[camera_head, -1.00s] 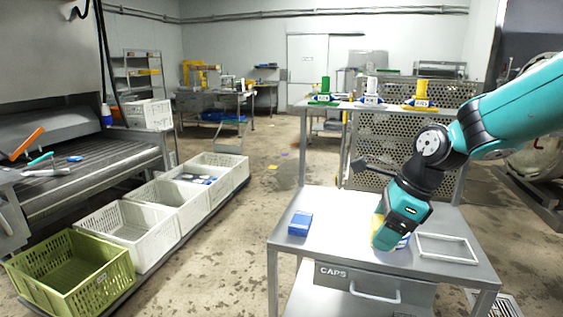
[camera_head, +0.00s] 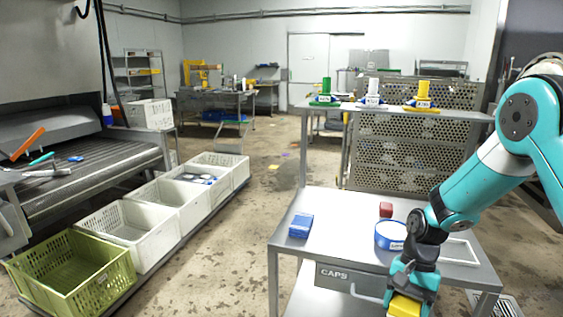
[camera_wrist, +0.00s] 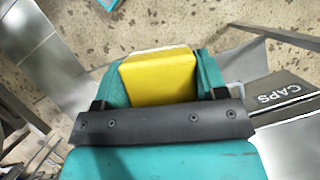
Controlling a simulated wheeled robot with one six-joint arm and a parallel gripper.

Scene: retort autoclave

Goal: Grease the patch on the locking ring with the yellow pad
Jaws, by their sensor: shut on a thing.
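My gripper (camera_head: 408,296) is shut on a yellow pad (camera_head: 403,307), low in front of the table's front edge. In the wrist view the yellow pad (camera_wrist: 160,77) sits between the two teal fingers, with a pale strip along its far edge. A round tub (camera_head: 391,235) with a white rim and blue band stands on the table behind my gripper. The locking ring and its patch cannot be made out in either view.
The steel table (camera_head: 335,240) holds a blue box (camera_head: 301,225), a small dark red block (camera_head: 386,209) and a white frame (camera_head: 462,252). A shelf above bears green, white and yellow-handled tools (camera_head: 424,94). Crates (camera_head: 75,262) line the left; the floor between is open.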

